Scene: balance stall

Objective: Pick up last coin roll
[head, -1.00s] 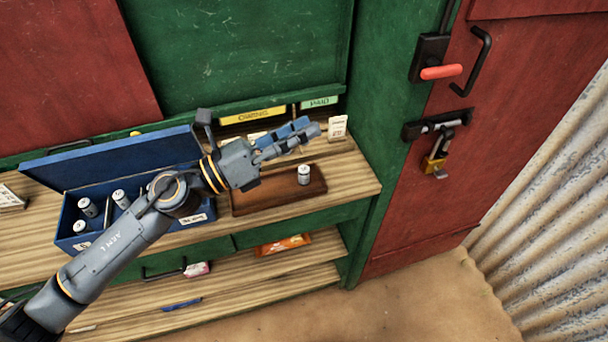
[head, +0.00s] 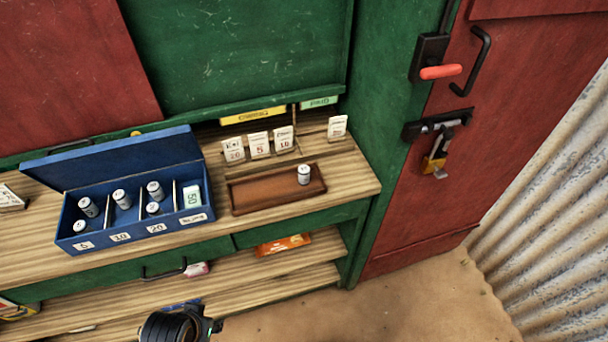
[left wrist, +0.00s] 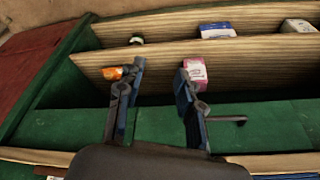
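A single white coin roll (head: 304,175) stands upright at the right end of the shallow brown wooden tray (head: 250,207) on the counter. More white rolls stand in the open blue cash box (head: 183,229) to the left; its compartments carry number labels. In the left wrist view my left gripper (left wrist: 160,70) is open and empty, its fingers apart in front of the green counter front and lower shelves. In the head view only a dark part of my arm shows at the bottom edge. My right gripper is in neither view.
Number cards (head: 258,144) stand behind the tray, with another card (head: 337,127) at right. Lower shelves hold an orange packet (head: 284,245) and a pink packet (left wrist: 195,72). A drawer handle (head: 165,272) sticks out. The red door (head: 420,190) has a padlock (head: 436,160).

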